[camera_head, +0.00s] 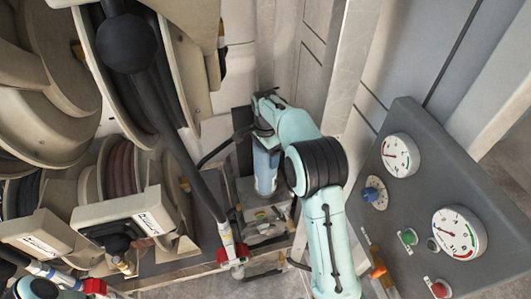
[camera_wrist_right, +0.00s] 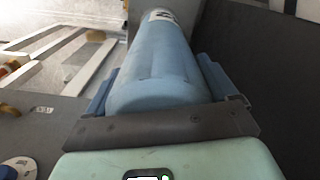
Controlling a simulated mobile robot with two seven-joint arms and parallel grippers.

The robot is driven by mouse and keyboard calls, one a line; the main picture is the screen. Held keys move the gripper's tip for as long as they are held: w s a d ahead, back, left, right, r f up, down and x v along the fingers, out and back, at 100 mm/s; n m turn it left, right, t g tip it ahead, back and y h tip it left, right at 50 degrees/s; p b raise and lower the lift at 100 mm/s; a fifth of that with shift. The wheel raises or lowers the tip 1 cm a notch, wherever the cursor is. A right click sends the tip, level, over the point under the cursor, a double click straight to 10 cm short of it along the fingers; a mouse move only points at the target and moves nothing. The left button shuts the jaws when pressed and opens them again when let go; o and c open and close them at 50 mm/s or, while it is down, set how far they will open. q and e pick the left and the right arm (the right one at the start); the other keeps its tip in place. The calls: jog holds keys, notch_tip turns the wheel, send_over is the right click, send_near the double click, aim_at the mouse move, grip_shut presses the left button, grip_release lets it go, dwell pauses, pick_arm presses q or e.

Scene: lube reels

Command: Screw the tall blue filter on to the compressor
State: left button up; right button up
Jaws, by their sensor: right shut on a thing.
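The tall blue filter (camera_head: 265,172) stands roughly upright over the grey compressor (camera_head: 262,212) in the middle of the head view. I cannot tell whether its lower end touches the compressor. My right gripper (camera_head: 264,143) reaches it from above, partly hidden by my arm. In the right wrist view, the filter (camera_wrist_right: 160,65) lies between the two blue fingers of my right gripper (camera_wrist_right: 155,88), which is shut on it. A white label shows at the filter's far end. My left gripper is out of view; only part of my left arm shows at the bottom left.
Large hose reels (camera_head: 130,70) fill the left side, with a black hose and ball stop (camera_head: 128,43) hanging in front. A dark gauge panel (camera_head: 425,210) with knobs and dials stands at the right. A red-handled nozzle (camera_head: 232,255) hangs near the compressor's left.

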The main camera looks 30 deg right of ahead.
jog(key=shift+m, duration=0.9)
jog(key=o, duration=1.6)
jog(key=shift+o, duration=0.2)
